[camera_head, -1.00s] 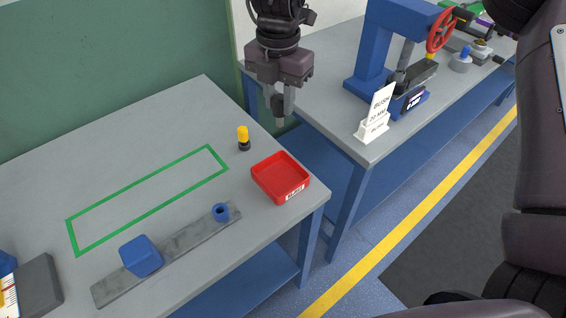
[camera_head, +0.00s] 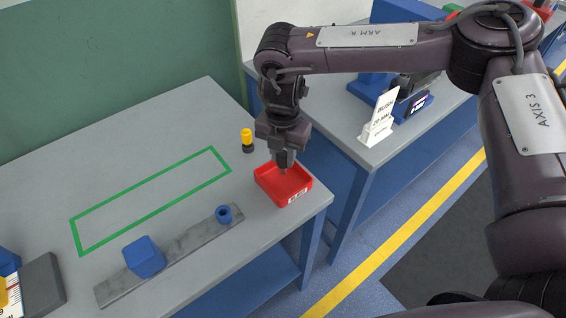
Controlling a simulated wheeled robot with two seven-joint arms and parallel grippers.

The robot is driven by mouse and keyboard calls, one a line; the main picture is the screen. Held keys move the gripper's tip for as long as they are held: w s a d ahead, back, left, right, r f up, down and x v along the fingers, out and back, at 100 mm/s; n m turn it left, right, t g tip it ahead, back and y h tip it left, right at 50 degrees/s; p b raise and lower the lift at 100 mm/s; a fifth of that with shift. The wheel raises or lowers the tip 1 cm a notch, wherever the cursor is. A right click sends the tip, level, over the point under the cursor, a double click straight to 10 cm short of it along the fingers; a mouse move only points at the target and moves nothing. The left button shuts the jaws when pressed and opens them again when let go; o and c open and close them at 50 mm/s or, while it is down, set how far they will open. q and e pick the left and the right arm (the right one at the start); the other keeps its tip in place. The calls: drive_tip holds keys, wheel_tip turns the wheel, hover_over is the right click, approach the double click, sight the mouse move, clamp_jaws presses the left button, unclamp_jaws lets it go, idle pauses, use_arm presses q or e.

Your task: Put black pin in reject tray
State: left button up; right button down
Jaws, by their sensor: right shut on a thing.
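The red reject tray (camera_head: 298,199) sits at the right front corner of the grey bench, with a white label on its front wall. My right gripper (camera_head: 284,168) points down into the tray, its fingertips at about rim height. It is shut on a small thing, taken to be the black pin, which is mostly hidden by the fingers. I cannot tell whether it touches the tray floor. No other black pin shows loose on the bench. My left gripper is not in view.
A yellow-topped black piece (camera_head: 247,140) stands just behind the tray. A grey bar (camera_head: 185,245) carries a blue block (camera_head: 144,257) and a blue ring (camera_head: 224,214). A green outline (camera_head: 150,200) encloses clear bench. A white sign (camera_head: 379,117) stands on the second bench.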

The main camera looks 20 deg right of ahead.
sight(283, 166)
wheel_tip(283, 166, down, 4)
drive_tip(key=shift+r+p, duration=0.15)
drive_tip(key=shift+p, duration=0.2)
drive_tip(key=shift+f, duration=0.2)
drive_tip(key=shift+f, duration=0.15)
drive_tip(key=c, duration=1.1)
unclamp_jaws()
drive_tip(key=shift+c, duration=0.2)
wheel_tip(283, 166, up, 12)
drive_tip(key=shift+r+b, duration=0.2)
drive_tip(key=shift+b, duration=0.7)
